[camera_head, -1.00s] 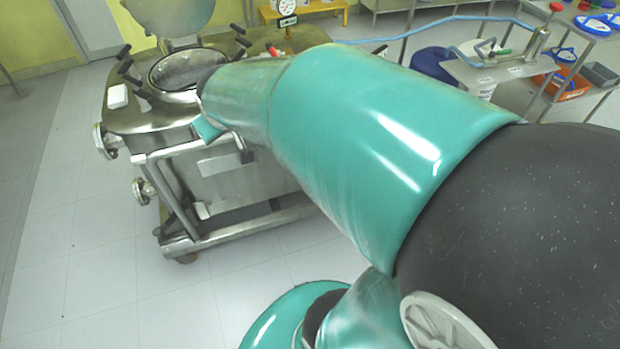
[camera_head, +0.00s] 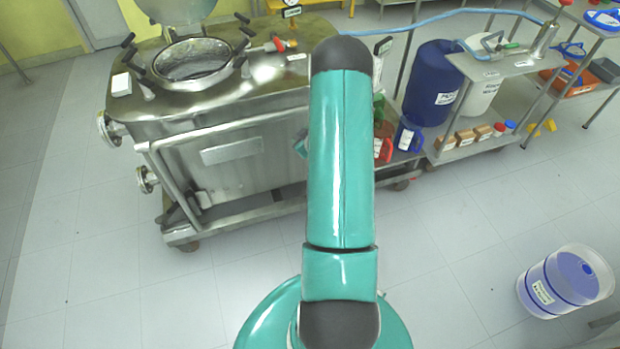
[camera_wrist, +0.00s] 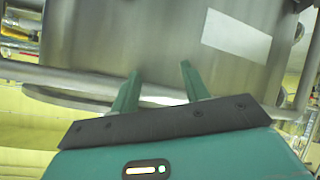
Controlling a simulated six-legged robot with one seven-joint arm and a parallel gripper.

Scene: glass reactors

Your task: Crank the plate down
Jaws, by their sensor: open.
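I cannot pick out a crank or a plate for certain in either view. A steel reactor tank (camera_head: 280,150) on a wheeled frame stands at the left, with an open round hatch (camera_head: 192,62) on top. Two round fittings, an upper one (camera_head: 106,130) and a lower one (camera_head: 146,179), stick out of its left end. In the wrist view my gripper (camera_wrist: 160,68) has its two green fingers apart and nothing between them. It faces the tank's steel side (camera_wrist: 130,35), which bears a pale label (camera_wrist: 236,36). In the head view my arm mostly hides the gripper.
A clear cylinder (camera_head: 565,282) with blue contents stands on the floor at lower right. The floor (camera_head: 150,275) in front of the tank is open.

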